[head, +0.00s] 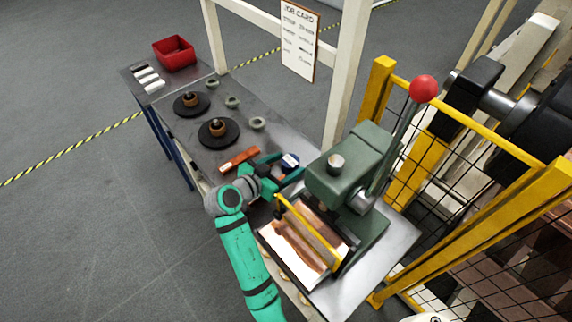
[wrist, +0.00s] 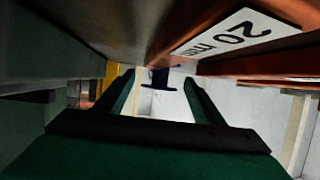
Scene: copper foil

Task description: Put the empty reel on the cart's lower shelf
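My gripper (head: 284,168) is teal and reaches over the bench beside the green press. Two black discs with copper-brown centres, one farther (head: 190,104) and one nearer (head: 218,132), lie on the bench. No cart shelf is clearly visible.
The green press (head: 345,175) with a red-knobbed lever (head: 423,88) stands right of my gripper, copper sheet (head: 298,245) before it. A yellow mesh guard (head: 480,125) is beyond. A red bin (head: 174,53) is at the far left. A "20 mm" label (wrist: 232,32) hangs close overhead in the wrist view.

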